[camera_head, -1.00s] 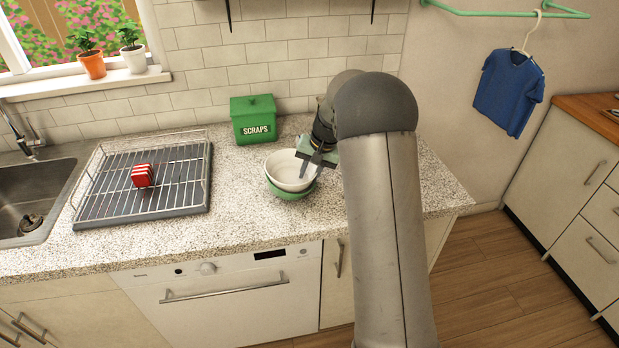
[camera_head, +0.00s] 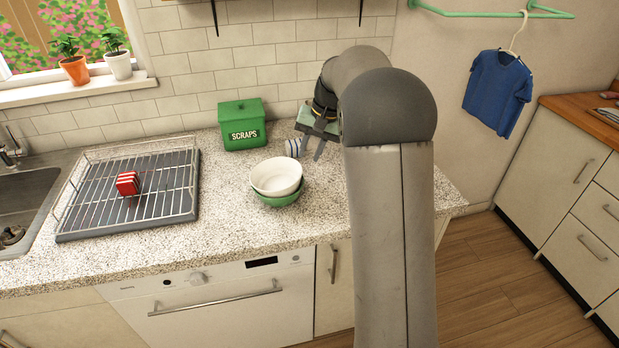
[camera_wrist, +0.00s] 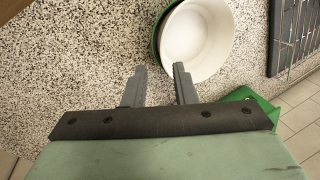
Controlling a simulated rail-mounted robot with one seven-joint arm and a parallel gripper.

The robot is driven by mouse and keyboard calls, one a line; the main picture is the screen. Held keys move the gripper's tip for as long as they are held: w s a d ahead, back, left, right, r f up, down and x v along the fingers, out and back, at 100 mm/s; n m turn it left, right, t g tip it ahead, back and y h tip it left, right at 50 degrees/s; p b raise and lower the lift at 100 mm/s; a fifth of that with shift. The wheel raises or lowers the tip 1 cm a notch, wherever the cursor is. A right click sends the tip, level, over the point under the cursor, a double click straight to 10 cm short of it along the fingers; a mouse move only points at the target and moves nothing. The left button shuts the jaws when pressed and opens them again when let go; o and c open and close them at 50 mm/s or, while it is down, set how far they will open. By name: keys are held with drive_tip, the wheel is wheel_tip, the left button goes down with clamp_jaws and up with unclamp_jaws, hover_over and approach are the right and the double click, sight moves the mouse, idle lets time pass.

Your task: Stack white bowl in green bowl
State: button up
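The white bowl (camera_head: 276,175) sits in the green bowl (camera_head: 281,200) on the speckled counter, a little tilted, with the green rim and side showing below it. In the wrist view the white bowl (camera_wrist: 196,38) covers most of the green bowl (camera_wrist: 158,30), whose edge shows at its left. My gripper (camera_head: 311,154) is up and to the right of the bowls, apart from them. In the wrist view its two fingers (camera_wrist: 160,85) are spread with bare counter between them, and it holds nothing.
A green scraps bin (camera_head: 242,124) stands behind the bowls. A wire dish rack (camera_head: 130,195) with a red and white item (camera_head: 127,183) is at the left, by the sink. Counter in front of the bowls is clear.

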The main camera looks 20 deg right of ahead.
drive_tip(key=s+a+r+n+h, duration=0.1)
drive_tip(key=s+a, duration=0.2)
drive_tip(key=s, duration=0.6)
drive_tip(key=s+a+r+n, duration=0.15)
drive_tip(key=s+a, duration=0.25)
drive_tip(key=s, duration=0.6)
drive_tip(key=s+a+f+n+h, duration=0.1)
drive_tip(key=s+f, duration=0.2)
drive_tip(key=s, duration=0.5)
drive_tip(key=s+f+n, duration=0.1)
drive_tip(key=s+f, duration=0.2)
drive_tip(key=s, duration=0.4)
drive_tip(key=shift+s+a+f+n+g+h, duration=0.25)
drive_tip(key=shift+s+a+n+g+h, duration=0.1)
drive_tip(key=shift+s+g+h, duration=0.05)
